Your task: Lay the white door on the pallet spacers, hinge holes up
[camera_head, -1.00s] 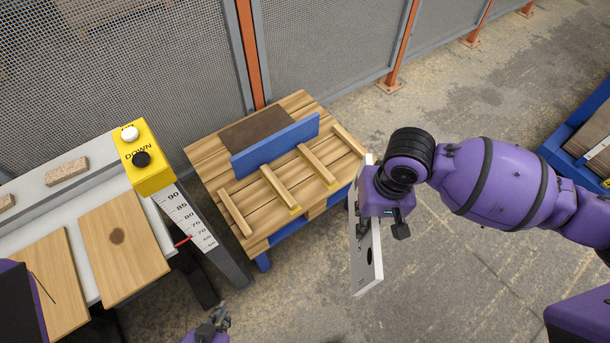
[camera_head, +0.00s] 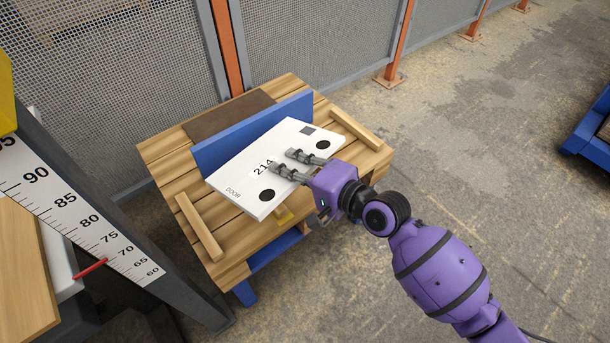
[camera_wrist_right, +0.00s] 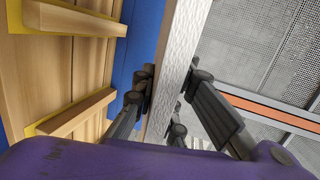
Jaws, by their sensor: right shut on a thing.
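The white door (camera_head: 250,178) is in my right gripper (camera_head: 283,163), over the pallet (camera_head: 160,156) in the head view. Its upper face shows two dark round holes, a dark square and the print "214" and "DOOR". My right gripper is shut on its near long edge. In the right wrist view the door (camera_wrist_right: 174,75) is edge-on between the fingers, with a gap to the spacers (camera_wrist_right: 75,112). In the head view a left spacer (camera_head: 200,228) and a right spacer (camera_head: 355,130) show; the door mostly hides those between. My left gripper is not in view.
A blue upright board (camera_head: 213,152) stands on the pallet behind the door, close to its far edge. A brown sheet (camera_head: 215,122) lies behind it. A measuring scale (camera_head: 85,215) and wooden board (camera_head: 22,270) are at left. Mesh fencing (camera_head: 300,50) runs behind.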

